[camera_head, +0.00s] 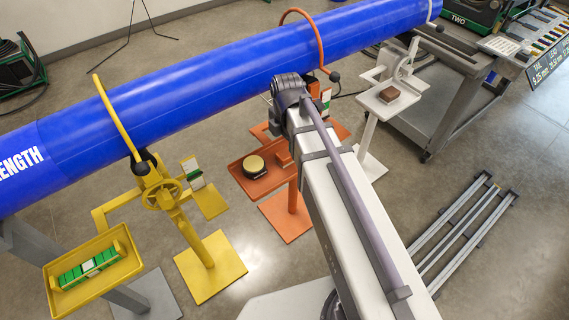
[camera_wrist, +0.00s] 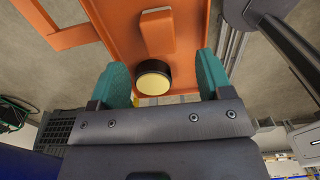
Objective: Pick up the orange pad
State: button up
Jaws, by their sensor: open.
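The orange pad, a small rounded block (camera_wrist: 157,32), lies on the orange tray (camera_wrist: 195,50) in the wrist view, near the top centre. In the head view the orange block (camera_head: 283,158) shows on the right part of the orange tray (camera_head: 249,189), beside my arm. My gripper (camera_wrist: 163,76) has its two teal fingers wide apart with nothing held. A round black puck with a pale yellow face (camera_wrist: 153,78) shows between the fingers, below the pad in the picture. In the head view my gripper is not clearly visible.
The large blue pipe (camera_head: 200,90) runs across behind the tray. An orange curved arm (camera_head: 318,38) and a yellow stand (camera_head: 170,195) are close by. A white stand (camera_head: 375,105) bears a brown block (camera_head: 389,95).

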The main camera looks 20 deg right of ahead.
aim_at(285, 154)
notch_tip(285, 154, down, 8)
jog(key=b, duration=0.6)
jog(key=shift+a+r, duration=0.1)
jog(key=shift+r, duration=0.3)
jog(key=c, duration=1)
